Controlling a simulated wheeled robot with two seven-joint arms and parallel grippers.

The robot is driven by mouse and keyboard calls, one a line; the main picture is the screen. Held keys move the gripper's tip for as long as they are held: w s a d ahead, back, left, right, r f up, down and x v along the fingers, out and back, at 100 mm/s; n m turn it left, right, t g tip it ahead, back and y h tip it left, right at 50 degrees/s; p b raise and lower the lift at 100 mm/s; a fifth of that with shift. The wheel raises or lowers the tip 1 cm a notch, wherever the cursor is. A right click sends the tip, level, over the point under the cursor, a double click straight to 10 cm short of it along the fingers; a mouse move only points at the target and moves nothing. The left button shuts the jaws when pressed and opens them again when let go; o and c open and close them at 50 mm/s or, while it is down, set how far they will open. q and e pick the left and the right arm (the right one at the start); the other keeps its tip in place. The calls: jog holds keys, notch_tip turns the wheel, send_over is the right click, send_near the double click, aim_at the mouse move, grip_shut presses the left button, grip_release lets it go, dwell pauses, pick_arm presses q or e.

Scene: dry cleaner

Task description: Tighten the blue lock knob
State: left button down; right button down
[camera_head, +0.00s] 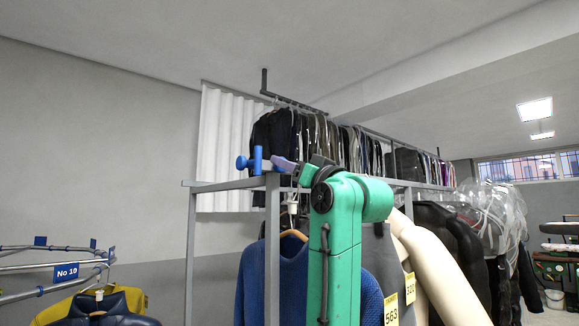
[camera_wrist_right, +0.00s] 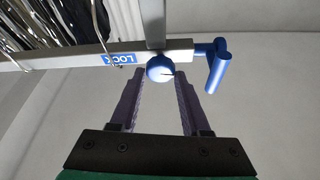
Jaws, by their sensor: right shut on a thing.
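The round blue lock knob (camera_wrist_right: 160,67) sits on the grey rail beside a blue LOCK label (camera_wrist_right: 119,59) in the right wrist view. My right gripper (camera_wrist_right: 158,78) has its two purple fingers on either side of the knob, shut on it at the tips. In the head view my right gripper (camera_head: 280,162) reaches left to the top of the grey rack post, and the lock knob cannot be made out there. A separate blue T-shaped handle (camera_wrist_right: 217,66) stands at the rail's end; it also shows in the head view (camera_head: 249,161). My left gripper is not in view.
The grey rack frame (camera_head: 230,184) carries a blue sweater (camera_head: 254,270) and other clothes close to my right arm. A long row of dark garments (camera_head: 275,135) hangs behind.

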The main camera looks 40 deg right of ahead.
jog(key=shift+a+r+m+g+h, duration=0.1)
jog(key=shift+m+g+h, duration=0.85)
jog(key=shift+m, duration=2.3)
jog(key=shift+a+r+m+g+h, duration=0.15)
jog(key=shift+m+g+h, duration=0.8)
jog(key=shift+m, duration=2.25)
jog(key=shift+r+m+g+h, duration=0.1)
jog(key=shift+m+g+h, duration=0.8)
jog(key=shift+m, duration=2.35)
jog(key=shift+c, duration=1.9)
grip_release()
jog(key=b+v, duration=0.5)
jog(key=v, duration=0.9)
jog(key=shift+r+b, duration=0.2)
jog(key=shift+b, duration=0.2)
